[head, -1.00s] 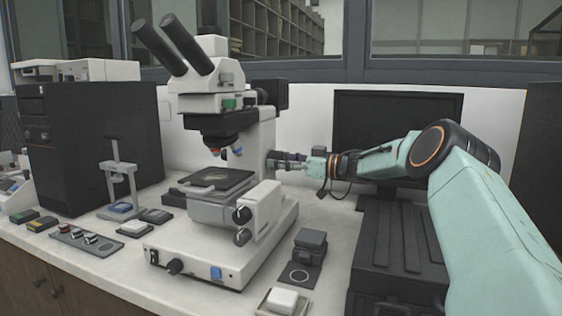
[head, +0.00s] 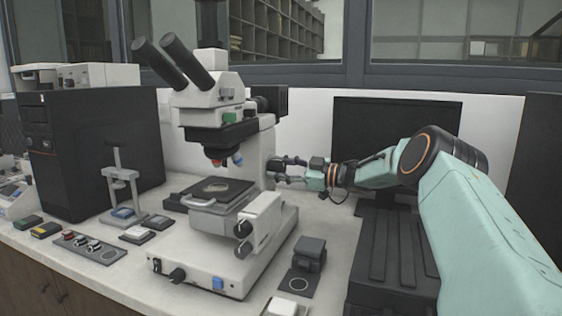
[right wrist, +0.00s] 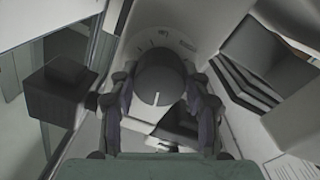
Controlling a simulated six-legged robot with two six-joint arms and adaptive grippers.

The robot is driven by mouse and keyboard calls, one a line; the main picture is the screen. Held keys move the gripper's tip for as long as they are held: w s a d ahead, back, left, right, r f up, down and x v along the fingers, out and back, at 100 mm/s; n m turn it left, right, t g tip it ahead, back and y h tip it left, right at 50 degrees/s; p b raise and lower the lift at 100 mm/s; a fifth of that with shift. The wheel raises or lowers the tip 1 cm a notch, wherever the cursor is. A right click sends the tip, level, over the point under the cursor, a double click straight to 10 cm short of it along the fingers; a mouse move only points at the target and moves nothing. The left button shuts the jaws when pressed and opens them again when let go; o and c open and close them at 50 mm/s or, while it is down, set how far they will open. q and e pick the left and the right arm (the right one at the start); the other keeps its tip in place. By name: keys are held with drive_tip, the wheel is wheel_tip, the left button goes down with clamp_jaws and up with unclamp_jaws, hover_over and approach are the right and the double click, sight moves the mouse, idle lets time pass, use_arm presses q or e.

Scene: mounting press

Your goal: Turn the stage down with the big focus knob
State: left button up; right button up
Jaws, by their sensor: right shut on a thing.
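The microscope (head: 219,105) stands on the bench with its black stage (head: 182,185) below the objectives; a pale specimen (head: 216,187) lies on the stage. The big focus knob (right wrist: 158,78) is a dark round disc with a light index line, seen face-on in the right wrist view. My right gripper (head: 275,170) is at the right side of the microscope column, its two fingers around the knob; they also show on either side of it in the right wrist view (right wrist: 160,107). It is shut on the knob. The fingers hide the knob in the head view. My left gripper is not in view.
Smaller dark knobs (head: 242,229) sit on the microscope's near right side. A black block (head: 310,253) stands on the bench to its right. A dark monitor (head: 397,118) is behind my right arm. A black computer tower (head: 90,150) stands at left.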

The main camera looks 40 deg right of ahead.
drive_tip(key=n+p, duration=0.1)
drive_tip(key=n, duration=0.1)
drive_tip(key=n+p, duration=0.1)
drive_tip(key=shift+r+n, duration=0.2)
drive_tip(key=shift+n, duration=0.2)
drive_tip(key=n+p, duration=0.1)
drive_tip(key=n, duration=0.3)
drive_tip(key=shift+f+n+p, duration=0.1)
drive_tip(key=shift+n+p, duration=0.2)
drive_tip(key=shift+p, duration=0.1)
drive_tip(key=n+p, duration=0.1)
drive_tip(key=n, duration=0.3)
drive_tip(key=shift+n+y, duration=0.3)
drive_tip(key=n, duration=0.5)
drive_tip(key=shift+f+p, duration=0.15)
drive_tip(key=shift+p, duration=0.15)
drive_tip(key=shift+n, duration=0.3)
drive_tip(key=o, duration=1.2)
drive_tip(key=shift+a, duration=0.1)
drive_tip(key=shift+c, duration=0.2)
